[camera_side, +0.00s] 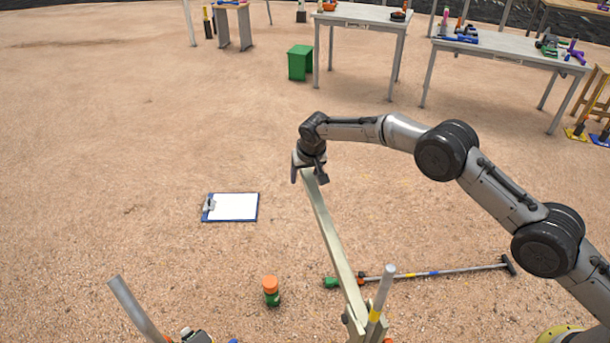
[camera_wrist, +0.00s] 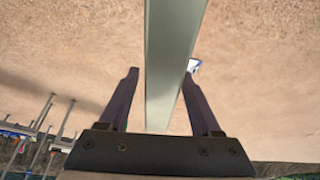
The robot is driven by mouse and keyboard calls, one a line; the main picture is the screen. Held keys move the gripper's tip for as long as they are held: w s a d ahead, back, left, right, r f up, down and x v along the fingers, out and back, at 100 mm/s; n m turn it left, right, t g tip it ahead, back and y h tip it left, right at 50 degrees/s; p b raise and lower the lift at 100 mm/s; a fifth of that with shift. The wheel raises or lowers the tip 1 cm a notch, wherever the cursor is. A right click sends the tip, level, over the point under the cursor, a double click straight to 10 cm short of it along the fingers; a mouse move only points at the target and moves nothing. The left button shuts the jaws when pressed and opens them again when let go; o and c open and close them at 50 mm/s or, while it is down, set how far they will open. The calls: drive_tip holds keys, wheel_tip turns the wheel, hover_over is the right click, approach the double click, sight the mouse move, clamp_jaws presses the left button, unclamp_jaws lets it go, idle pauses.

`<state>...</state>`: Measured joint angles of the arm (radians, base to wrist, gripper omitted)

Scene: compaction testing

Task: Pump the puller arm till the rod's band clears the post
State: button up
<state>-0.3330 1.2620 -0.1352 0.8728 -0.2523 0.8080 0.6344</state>
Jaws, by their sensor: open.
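The puller arm (camera_side: 332,239) is a long pale beam. In the side view it rises from a pivot near the bottom edge up to my gripper (camera_side: 309,178). My gripper is open at its upper end. In the wrist view the beam (camera_wrist: 172,55) runs between the two spread fingers of my gripper (camera_wrist: 160,76), with a gap at the left finger; contact at the right one is unclear. A grey rod (camera_side: 383,291) stands tilted beside the pivot, with a yellow band (camera_side: 374,316) low on it. The post (camera_side: 355,325) is at the bottom edge, partly cut off.
A clipboard (camera_side: 231,208) lies on the sandy ground at left. An orange-capped green bottle (camera_side: 271,293) stands left of the beam. A long banded tool (camera_side: 450,270) lies at right. A grey pipe (camera_side: 135,308) rises at lower left. Tables (camera_side: 362,16) stand far back.

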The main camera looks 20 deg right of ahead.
clamp_jaws()
idle(0.4)
idle(1.1)
